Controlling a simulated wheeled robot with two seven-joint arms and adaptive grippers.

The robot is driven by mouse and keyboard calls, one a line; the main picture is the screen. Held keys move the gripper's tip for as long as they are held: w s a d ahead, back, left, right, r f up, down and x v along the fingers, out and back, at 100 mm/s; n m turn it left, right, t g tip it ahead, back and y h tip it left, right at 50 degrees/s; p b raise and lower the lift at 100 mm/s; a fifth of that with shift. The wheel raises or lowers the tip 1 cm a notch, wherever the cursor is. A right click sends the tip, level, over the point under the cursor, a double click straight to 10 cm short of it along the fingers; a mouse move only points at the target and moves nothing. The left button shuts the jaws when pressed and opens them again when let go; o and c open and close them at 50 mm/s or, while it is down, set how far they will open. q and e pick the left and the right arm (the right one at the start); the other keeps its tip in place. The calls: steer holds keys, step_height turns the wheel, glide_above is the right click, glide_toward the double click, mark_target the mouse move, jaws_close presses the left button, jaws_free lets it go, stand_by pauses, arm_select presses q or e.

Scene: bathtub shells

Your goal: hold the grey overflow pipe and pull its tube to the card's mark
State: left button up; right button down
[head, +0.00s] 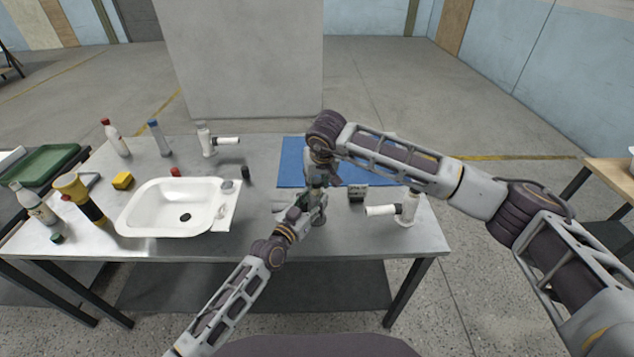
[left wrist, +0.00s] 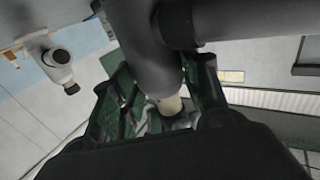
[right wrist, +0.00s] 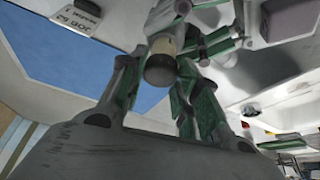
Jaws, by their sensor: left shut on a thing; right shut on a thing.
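The grey overflow pipe (left wrist: 148,55) stands upright on the table, mostly hidden behind my grippers in the head view. My left gripper (head: 307,205) is shut on its grey body, as the left wrist view shows. My right gripper (head: 316,186) is just above, shut on the pipe's upper part. In the right wrist view a cream tube (right wrist: 163,44) with a dark end (right wrist: 160,70) lies between its fingers. I cannot make out the mark.
A white pipe with a side arm (head: 407,208) stands to the right, another (head: 208,141) at the back. A white basin (head: 150,216) is left of my grippers. A blue mat (head: 291,165) lies behind them.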

steer(key=shift+r, duration=0.25)
arm_select(q)
steer(key=shift+f, duration=0.1)
arm_select(e)
steer(key=c, duration=1)
jaws_free()
steer(key=v, duration=1.2)
